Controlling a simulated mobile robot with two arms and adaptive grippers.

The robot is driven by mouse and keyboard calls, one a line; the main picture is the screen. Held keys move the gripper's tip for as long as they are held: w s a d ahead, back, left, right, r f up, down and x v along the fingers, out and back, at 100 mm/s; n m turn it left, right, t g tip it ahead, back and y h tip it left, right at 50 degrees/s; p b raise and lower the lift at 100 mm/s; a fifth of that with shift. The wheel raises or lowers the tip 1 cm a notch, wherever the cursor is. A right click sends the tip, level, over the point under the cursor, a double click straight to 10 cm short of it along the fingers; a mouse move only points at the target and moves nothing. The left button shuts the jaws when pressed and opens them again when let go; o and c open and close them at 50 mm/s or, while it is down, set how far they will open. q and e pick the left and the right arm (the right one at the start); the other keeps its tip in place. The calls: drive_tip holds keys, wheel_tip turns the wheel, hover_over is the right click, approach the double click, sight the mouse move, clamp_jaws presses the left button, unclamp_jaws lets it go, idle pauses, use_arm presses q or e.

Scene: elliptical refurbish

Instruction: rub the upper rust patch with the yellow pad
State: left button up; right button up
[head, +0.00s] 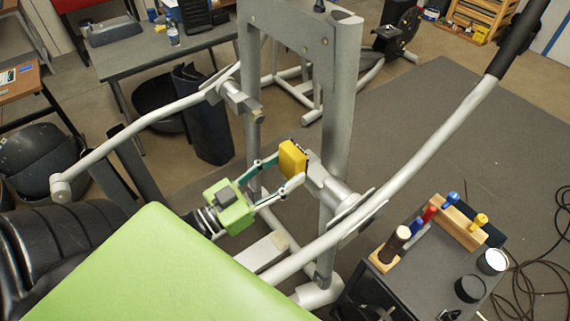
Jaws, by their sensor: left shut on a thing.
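The yellow pad (293,157) is a small block held between the fingers of my left gripper (287,170). The gripper has a green body and is shut on the pad. The pad is up close to the grey metal upright (341,120) of the elliptical frame, beside the crank hub (328,188). I cannot tell whether the pad touches the metal. I cannot clearly make out the upper rust patch; the pad and gripper may cover it. My right gripper is not in view.
A long silver handle arm (430,150) crosses to the right of the gripper, and another (150,125) lies to the left. A dark cart (425,262) with tools and cups stands at the lower right. A grey table (150,50) is behind. Cables lie at the far right.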

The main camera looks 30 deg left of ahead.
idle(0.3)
use_arm(q)
drive_tip(key=shift+f+x, duration=0.15)
drive_tip(key=shift+x, duration=1.6)
drive_tip(key=shift+f+x, duration=0.2)
drive_tip(key=shift+x, duration=1.55)
drive_tip(key=shift+x, duration=1)
wheel_tip(320, 180, up, 2)
drive_tip(key=shift+a+r+p, duration=0.1)
drive_tip(key=shift+p, duration=1.1)
drive_tip(key=shift+a+r+p, duration=0.1)
drive_tip(key=shift+r+p, duration=0.4)
drive_tip(key=shift+r, duration=0.25)
drive_tip(key=shift+w, duration=0.15)
drive_tip(key=shift+f, duration=0.1)
